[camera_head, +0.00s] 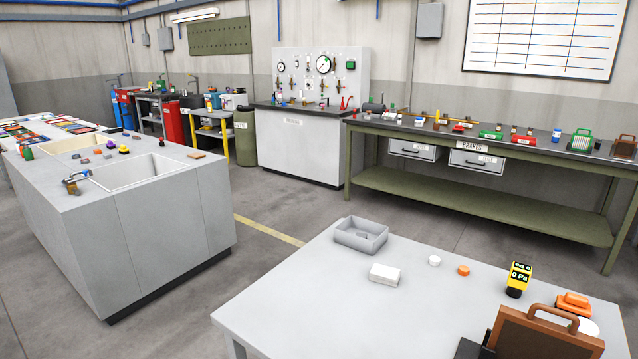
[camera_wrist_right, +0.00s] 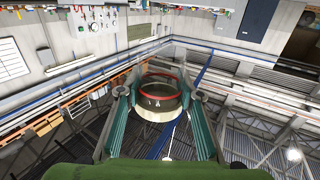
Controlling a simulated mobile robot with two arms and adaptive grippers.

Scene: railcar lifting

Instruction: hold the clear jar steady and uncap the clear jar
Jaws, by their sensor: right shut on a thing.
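My right gripper (camera_wrist_right: 158,94) shows in the right wrist view, with a teal finger on each side. It is shut on a round, see-through object, which looks like the clear jar (camera_wrist_right: 160,103). The jar has a red ring, a dark band and a pale end. Whether a cap is on it, I cannot tell. My left gripper is not in view, and neither gripper shows in the head view.
The near light table holds a grey tray (camera_head: 345,238), a white block (camera_head: 384,274), small white (camera_head: 434,260) and orange (camera_head: 463,270) discs, a yellow gauge (camera_head: 518,275) and a brown handled case (camera_head: 545,338). Its front left is clear. A sink counter (camera_head: 150,250) stands left.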

